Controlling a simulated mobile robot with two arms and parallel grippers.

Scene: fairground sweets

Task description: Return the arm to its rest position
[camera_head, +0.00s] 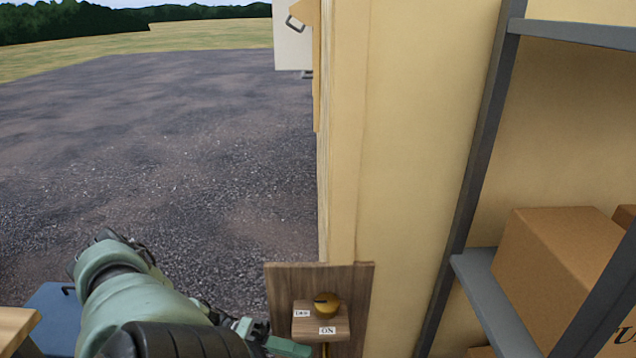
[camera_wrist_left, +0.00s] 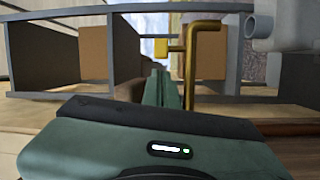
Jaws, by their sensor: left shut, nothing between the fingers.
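My left arm comes in from the lower left in the head view, with its green left gripper (camera_head: 292,347) low in the picture. The gripper is just left of and below a wooden block with a brass knob (camera_head: 325,303). In the left wrist view the narrow green fingers (camera_wrist_left: 160,88) are together with nothing between them. A bent brass rod (camera_wrist_left: 193,55) stands just right of the fingers; whether they touch it I cannot tell. My right gripper is not in view.
A wooden panel (camera_head: 362,290) carries the knob block, which has an "ON" label. A cream wall (camera_head: 420,130) rises behind it. A grey shelf rack (camera_head: 485,290) with cardboard boxes (camera_head: 545,275) stands at right. Open gravel (camera_head: 180,150) lies left.

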